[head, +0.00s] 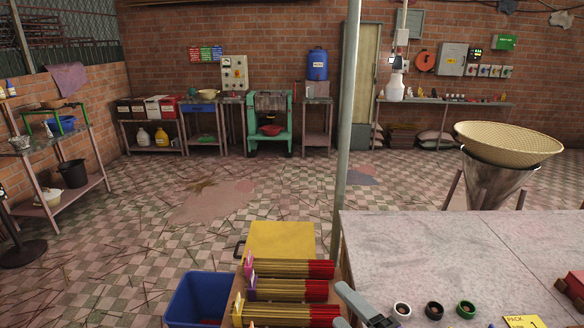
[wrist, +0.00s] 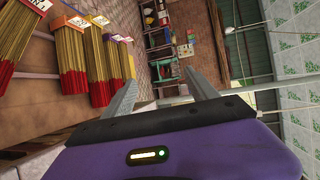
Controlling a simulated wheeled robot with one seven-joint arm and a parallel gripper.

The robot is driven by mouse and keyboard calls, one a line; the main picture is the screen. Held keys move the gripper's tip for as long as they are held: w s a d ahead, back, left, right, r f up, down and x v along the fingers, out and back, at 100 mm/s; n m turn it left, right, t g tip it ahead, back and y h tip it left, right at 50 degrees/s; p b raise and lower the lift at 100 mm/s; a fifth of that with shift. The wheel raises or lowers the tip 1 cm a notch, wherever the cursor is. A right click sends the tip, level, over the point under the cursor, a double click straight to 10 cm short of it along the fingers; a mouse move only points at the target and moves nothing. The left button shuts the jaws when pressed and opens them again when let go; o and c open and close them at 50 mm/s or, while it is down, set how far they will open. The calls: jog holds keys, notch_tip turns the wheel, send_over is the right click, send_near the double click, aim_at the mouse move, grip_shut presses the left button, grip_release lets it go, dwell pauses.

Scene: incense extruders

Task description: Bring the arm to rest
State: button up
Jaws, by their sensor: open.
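My gripper (head: 343,305) shows at the bottom of the head view, at the left edge of the pale table. In the wrist view my gripper (wrist: 160,82) has its two grey fingers apart, with nothing between them. The wrist view is tilted and looks out across the room, with the ceiling panels at the right. Bundles of incense sticks (head: 290,290) with red ends lie just left of the gripper in the head view. They also show at the upper left of the wrist view (wrist: 60,55). Most of my arm is out of view.
The pale table (head: 440,245) carries several small round pots (head: 434,309) and a yellow card (head: 523,321). A blue bin (head: 198,298) and a yellow panel (head: 280,243) stand left. A grey pole (head: 345,130) rises behind the gripper. The checkered floor beyond is mostly open.

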jog(key=s+d+f+n+t+h, duration=0.25)
jog(key=s+d+n, duration=0.25)
jog(key=s, duration=0.3)
jog(key=s+d+f+n+t+h, duration=0.1)
jog(key=s+d+n+h, duration=0.2)
jog(key=s+d+n, duration=0.35)
jog(key=s+a+f+n+g+h, duration=0.1)
jog(key=s+f+g, duration=0.1)
jog(key=s, duration=1.9)
jog(key=shift+f+n+g+h, duration=0.35)
jog(key=shift+g, duration=0.3)
